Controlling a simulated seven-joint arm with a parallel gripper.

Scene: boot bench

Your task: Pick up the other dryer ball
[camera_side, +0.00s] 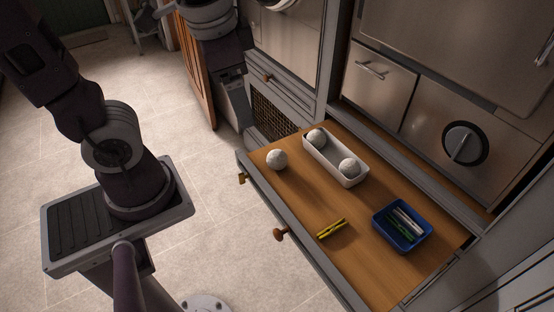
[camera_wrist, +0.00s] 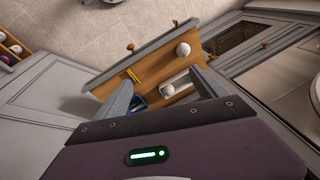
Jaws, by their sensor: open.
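A pale grey dryer ball (camera_side: 277,159) lies loose on the drawer's wooden floor near its left end; it also shows in the wrist view (camera_wrist: 183,49). In the wrist view the box (camera_wrist: 178,84) shows partly behind a finger. My gripper (camera_wrist: 161,77) is open and empty, its fingers apart above the drawer. In the side view my arm's end is at the upper middle, left of and above the drawer.
The open drawer (camera_side: 378,268) also holds a yellow item (camera_side: 332,229) and a blue bin (camera_side: 376,222) with several pens. Drawer walls surround them. Bare wood lies around the loose ball.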

